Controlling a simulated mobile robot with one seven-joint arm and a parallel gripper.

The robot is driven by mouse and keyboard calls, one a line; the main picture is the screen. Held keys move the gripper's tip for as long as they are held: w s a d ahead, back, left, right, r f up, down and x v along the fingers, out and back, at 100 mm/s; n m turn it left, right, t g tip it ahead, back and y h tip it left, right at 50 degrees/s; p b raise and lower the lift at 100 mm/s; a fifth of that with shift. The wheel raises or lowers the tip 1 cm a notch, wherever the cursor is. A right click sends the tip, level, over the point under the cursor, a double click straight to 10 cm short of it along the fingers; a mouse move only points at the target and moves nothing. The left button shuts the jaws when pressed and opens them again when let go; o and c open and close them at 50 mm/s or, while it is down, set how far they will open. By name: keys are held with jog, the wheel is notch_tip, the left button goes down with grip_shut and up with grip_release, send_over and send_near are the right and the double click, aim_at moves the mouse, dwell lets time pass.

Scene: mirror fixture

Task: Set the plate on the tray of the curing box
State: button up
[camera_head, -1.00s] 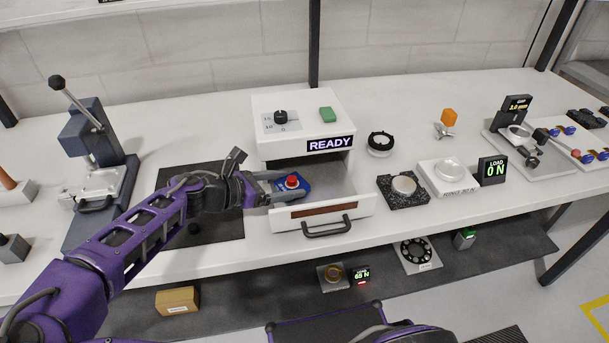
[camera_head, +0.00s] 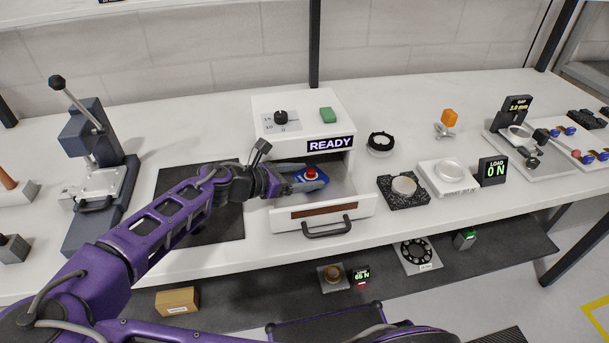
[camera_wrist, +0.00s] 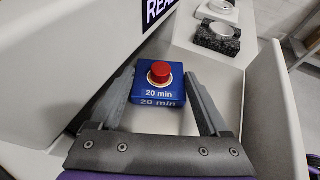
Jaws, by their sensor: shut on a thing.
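The plate (camera_head: 304,184) is blue with a red knob on top; in the wrist view the plate (camera_wrist: 158,97) has "20 min" on its near face. My gripper (camera_head: 314,174) is shut on it, one finger along each side, as the wrist view also shows at the gripper (camera_wrist: 160,82). The curing box (camera_head: 268,145) is white and reads "READY". Its tray (camera_head: 350,205) is pulled out at the front, with a dark handle. The plate is inside the tray's outline, near the box opening. I cannot tell whether it touches the tray floor.
A dark mat (camera_head: 215,232) lies left of the tray, under my arm. A lever press (camera_head: 95,175) stands further left. A black round fixture (camera_head: 380,143) and a dark block with a disc (camera_head: 402,200) stand right of the box. The white bench is clear behind the press.

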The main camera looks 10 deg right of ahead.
jog(key=o, duration=1.3)
jog(key=shift+f, duration=0.1)
jog(key=shift+c, duration=0.2)
jog(key=v, duration=1.2)
jog(key=shift+r+p, duration=0.2)
jog(key=shift+p, duration=0.1)
jog(key=shift+w, duration=0.1)
